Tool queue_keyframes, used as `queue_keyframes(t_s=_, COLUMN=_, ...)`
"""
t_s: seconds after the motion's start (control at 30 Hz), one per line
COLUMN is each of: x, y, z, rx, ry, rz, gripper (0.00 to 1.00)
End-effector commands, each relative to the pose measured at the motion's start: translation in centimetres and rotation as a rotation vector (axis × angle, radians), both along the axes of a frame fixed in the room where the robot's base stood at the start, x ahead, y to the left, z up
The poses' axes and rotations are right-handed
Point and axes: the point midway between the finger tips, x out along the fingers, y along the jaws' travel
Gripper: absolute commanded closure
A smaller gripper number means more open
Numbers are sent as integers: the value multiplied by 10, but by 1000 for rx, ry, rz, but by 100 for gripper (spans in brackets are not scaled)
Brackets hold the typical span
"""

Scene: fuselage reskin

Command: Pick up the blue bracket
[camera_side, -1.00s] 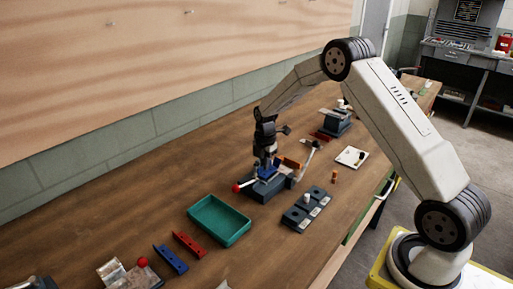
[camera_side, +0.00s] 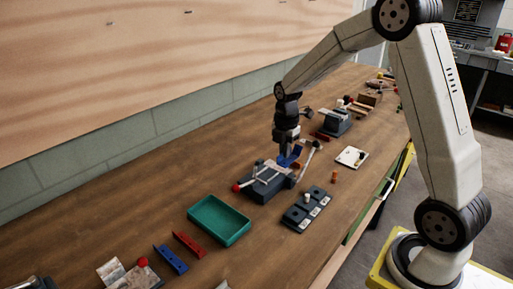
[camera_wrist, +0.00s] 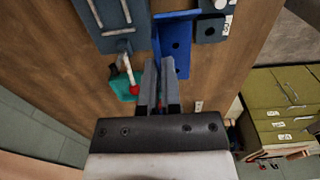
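A blue bracket (camera_side: 288,159) is between the fingers of my gripper (camera_side: 287,149), above and behind the grey clamp fixture (camera_side: 266,186). In the wrist view the bracket (camera_wrist: 177,42) shows as a blue strip with holes reaching out past the fingertips. My gripper (camera_wrist: 161,68) looks shut on it, though the exact contact is partly hidden. A second blue holed piece (camera_side: 171,258) lies on the bench at lower left, beside a red one (camera_side: 189,244).
The fixture has raised levers and a red knob (camera_side: 236,188). A green tray (camera_side: 219,220) stands to its left. A dark block plate (camera_side: 307,209) and a white plate (camera_side: 351,157) lie to the right. The bench is bare between the tray and the wall.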

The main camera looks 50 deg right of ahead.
Motion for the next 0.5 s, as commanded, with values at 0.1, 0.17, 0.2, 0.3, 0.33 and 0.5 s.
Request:
queue_keyframes(t_s=0.1, x=-16, y=4, z=8, rx=-1, ry=-2, rz=0, gripper=100)
queue_keyframes(t_s=0.17, x=-22, y=5, z=11, rx=-1, ry=-2, rz=0, gripper=100)
queue_keyframes(t_s=0.2, x=-26, y=6, z=13, rx=-1, ry=-2, rz=0, gripper=100)
queue_keyframes(t_s=0.3, x=-35, y=9, z=17, rx=-1, ry=-2, rz=0, gripper=100)
queue_keyframes(t_s=0.33, x=-37, y=9, z=17, rx=-1, ry=-2, rz=0, gripper=100)
queue_keyframes(t_s=0.5, x=-45, y=11, z=21, rx=0, ry=-1, rz=0, gripper=100)
